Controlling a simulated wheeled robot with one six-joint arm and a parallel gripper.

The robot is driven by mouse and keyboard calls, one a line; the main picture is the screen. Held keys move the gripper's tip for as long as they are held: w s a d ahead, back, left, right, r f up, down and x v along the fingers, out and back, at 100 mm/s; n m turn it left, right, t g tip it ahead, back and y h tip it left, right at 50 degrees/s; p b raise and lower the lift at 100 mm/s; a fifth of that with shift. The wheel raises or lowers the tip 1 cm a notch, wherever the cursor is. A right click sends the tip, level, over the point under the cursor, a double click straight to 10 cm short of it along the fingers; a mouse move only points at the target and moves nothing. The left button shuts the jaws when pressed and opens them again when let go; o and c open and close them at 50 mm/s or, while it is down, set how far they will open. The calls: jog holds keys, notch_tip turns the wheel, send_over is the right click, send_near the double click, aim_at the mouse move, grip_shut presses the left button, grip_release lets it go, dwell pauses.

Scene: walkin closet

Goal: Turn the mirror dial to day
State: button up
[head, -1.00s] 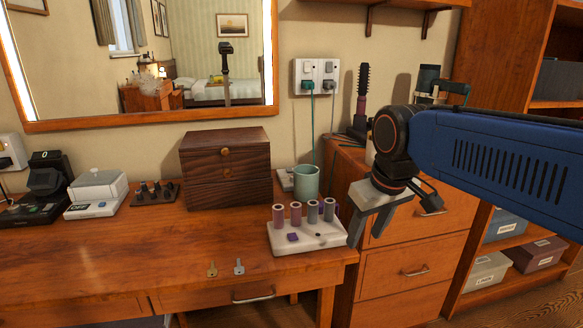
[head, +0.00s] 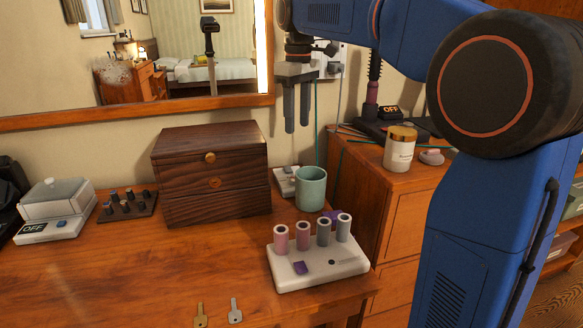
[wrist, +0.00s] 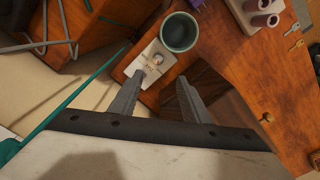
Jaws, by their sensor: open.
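The mirror (head: 130,60), with a wooden frame and a lit strip at its right edge, hangs on the wall at the left. A small white unit with a round knob (head: 288,181), which looks like the dial, lies on the desk between the wooden box and the green cup. It also shows in the wrist view (wrist: 151,66), where the cup hides part of it and its label is too small to read. My gripper (head: 297,130) points down above and behind the cup, apart from the unit. In the wrist view the fingers (wrist: 155,95) are spread and empty.
A green cup (head: 311,188) stands beside the unit. The dark wooden box (head: 212,177) is to its left. A white holder with rollers (head: 320,267) is in front. A jar (head: 399,147) stands on the right cabinet.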

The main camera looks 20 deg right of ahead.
jog(key=f, duration=1.1)
jog(key=w+f, duration=0.1)
jog(key=f, duration=0.5)
jog(key=shift+w+a+f, duration=0.1)
jog(key=shift+a+f, duration=0.05)
jog(key=c, duration=1)
